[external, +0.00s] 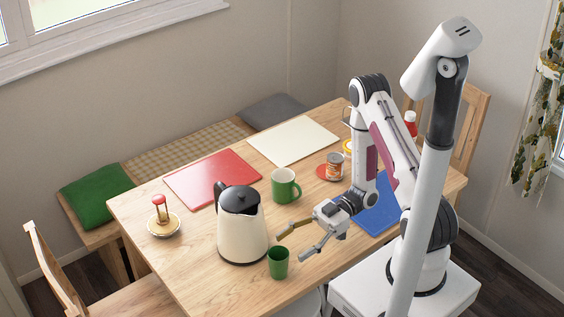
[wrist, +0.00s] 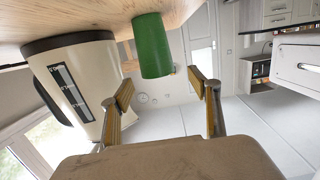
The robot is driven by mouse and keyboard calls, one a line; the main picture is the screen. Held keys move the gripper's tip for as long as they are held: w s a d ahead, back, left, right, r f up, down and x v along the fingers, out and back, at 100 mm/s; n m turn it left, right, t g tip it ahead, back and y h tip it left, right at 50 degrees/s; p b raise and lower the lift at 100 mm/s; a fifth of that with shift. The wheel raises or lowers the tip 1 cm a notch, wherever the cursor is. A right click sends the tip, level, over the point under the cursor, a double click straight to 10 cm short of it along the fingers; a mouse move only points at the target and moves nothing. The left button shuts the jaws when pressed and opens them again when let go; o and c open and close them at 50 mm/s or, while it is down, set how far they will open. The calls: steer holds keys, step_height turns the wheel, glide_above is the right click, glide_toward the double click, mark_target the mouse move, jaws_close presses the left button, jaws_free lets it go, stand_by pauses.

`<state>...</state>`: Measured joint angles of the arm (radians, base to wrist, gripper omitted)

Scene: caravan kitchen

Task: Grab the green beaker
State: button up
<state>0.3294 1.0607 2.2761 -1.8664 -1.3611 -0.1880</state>
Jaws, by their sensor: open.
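The green beaker (external: 278,263) stands upright near the table's front edge, just right of the kettle. My gripper (external: 291,246) is open and empty, its fingers spread and pointing toards the beaker from the right. In the wrist view, which is upside down, the beaker (wrist: 153,46) shows ahead of my open fingers (wrist: 160,84) and roughly in line with the gap between them. It appears beyond the fingertips, and nothing lies between them. I cannot tell the exact distance.
A cream kettle (external: 242,232) with a black lid stands close beside the beaker; it also shows in the wrist view (wrist: 82,85). A green mug (external: 284,187) with a handle stands farther back.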

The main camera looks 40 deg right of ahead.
mark_target(271, 256)
steer(key=shift+a, duration=0.25)
steer(key=shift+w+a+f, duration=0.1)
steer(key=shift+a+f, duration=0.05)
steer(key=shift+a, duration=0.7)
steer(key=shift+w+a+f, duration=0.1)
steer(key=shift+a+f, duration=0.1)
steer(key=shift+a, duration=0.6)
steer(key=shift+a+f, duration=0.15)
steer(key=shift+a, duration=0.7)
steer(key=c, duration=1.2)
